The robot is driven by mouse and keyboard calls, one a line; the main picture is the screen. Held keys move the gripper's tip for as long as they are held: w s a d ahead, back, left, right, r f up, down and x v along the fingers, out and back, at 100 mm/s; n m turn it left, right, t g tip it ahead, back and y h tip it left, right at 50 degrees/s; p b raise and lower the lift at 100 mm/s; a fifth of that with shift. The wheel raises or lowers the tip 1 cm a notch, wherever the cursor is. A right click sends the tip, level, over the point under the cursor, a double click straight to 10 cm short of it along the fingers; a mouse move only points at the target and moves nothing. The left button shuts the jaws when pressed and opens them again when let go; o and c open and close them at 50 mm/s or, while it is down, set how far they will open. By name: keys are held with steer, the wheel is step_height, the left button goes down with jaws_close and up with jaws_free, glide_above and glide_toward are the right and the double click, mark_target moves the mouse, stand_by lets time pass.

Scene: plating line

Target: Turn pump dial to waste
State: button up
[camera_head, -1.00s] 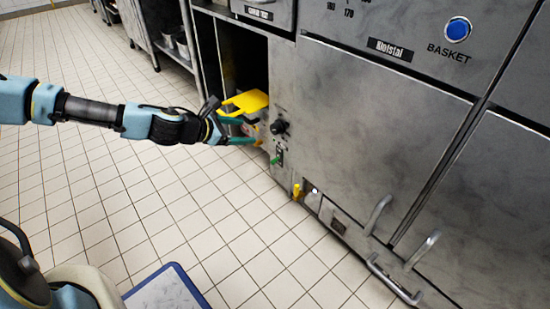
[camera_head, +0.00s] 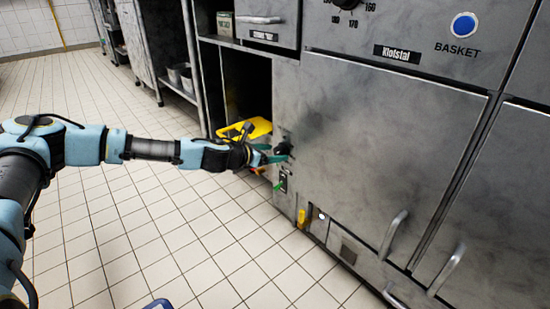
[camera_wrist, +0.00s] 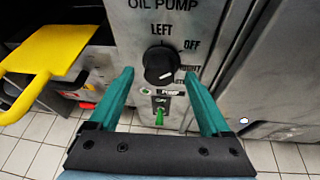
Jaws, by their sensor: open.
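The black pump dial (camera_wrist: 160,62) is on a grey metal panel under the words "OIL PUMP" in the wrist view. "LEFT" is above it, "OFF" at its upper right and a partly covered "RIGHT" at its right. A lower label is mostly hidden behind the right finger. The dial's white mark lies on its lower right; I cannot tell exactly which label it meets. My gripper (camera_wrist: 159,75) is open, with one green finger on each side of the dial and gaps visible. In the head view, my gripper (camera_head: 275,155) is at the dial (camera_head: 283,149).
A green switch (camera_wrist: 160,117) is below the dial. A yellow handled piece (camera_wrist: 45,52) sticks out left of the panel; it also shows in the head view (camera_head: 246,129). Door handles (camera_head: 393,235) project at the lower right. Tiled floor is open at the left.

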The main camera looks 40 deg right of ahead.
steer(key=shift+d+f, duration=0.2)
steer(key=shift+d, duration=0.35)
jaws_close()
stand_by(0.4)
